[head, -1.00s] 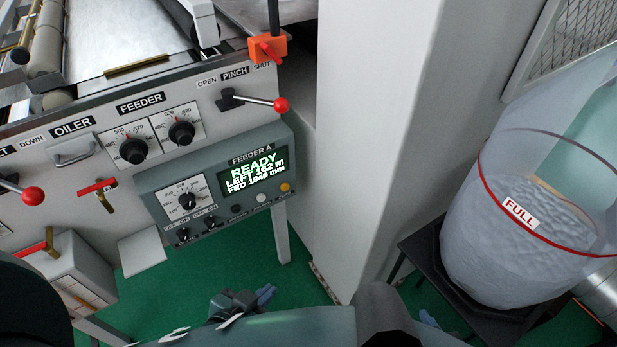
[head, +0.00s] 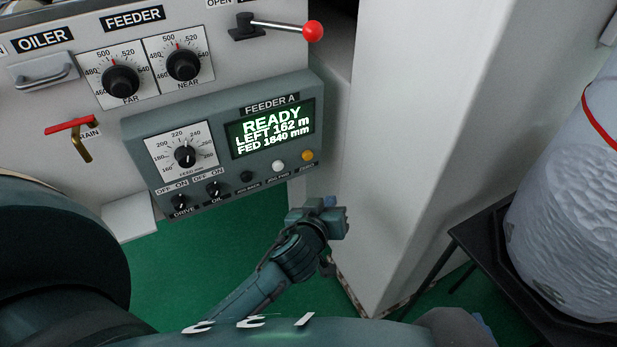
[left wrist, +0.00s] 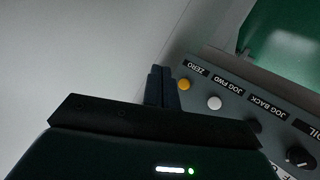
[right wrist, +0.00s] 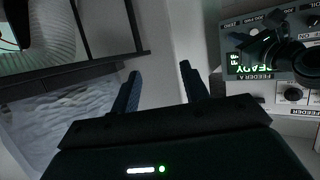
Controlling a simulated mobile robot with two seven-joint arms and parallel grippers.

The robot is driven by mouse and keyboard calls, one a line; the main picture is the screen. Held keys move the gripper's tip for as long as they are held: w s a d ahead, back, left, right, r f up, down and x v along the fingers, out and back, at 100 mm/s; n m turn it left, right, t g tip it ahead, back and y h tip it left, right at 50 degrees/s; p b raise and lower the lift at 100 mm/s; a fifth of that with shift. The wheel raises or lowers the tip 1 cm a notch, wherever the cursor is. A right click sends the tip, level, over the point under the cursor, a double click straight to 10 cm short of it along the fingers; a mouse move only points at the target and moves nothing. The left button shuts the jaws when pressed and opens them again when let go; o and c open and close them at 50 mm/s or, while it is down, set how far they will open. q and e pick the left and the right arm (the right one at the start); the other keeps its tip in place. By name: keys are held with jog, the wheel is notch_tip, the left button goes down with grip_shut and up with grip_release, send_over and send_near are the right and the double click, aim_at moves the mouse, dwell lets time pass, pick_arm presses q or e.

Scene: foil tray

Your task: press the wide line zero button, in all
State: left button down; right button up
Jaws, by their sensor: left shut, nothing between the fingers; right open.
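The zero button is the small amber button (head: 307,155) at the lower right of the grey FEEDER A panel (head: 222,200). The panel's screen (head: 272,128) reads READY, LEFT 162 m and a FED length in mm. My left gripper (head: 328,203) is below and right of the button in the head view. In the left wrist view its shut, empty fingers (left wrist: 160,86) appear beside the button; whether they touch it cannot be told. My right gripper (right wrist: 158,80) is open and empty.
A white jog button (head: 278,166) and a dark one (head: 246,176) sit left of the amber button. A red-knobbed lever (head: 313,31) is above the panel.

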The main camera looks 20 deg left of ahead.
pick_arm(q)
jog(key=w+n, duration=0.1)
jog(key=w+b, duration=0.1)
jog(key=w+n+t+y+b, duration=0.1)
jog(key=shift+w+a+f+n, duration=0.1)
jog(key=shift+w+a+n, duration=0.1)
jog(key=shift+a+n, duration=0.1)
pick_arm(e)
jog(key=shift+s+a+f, duration=0.1)
jog(key=shift+a+f, duration=0.05)
jog(key=shift+f, duration=0.55)
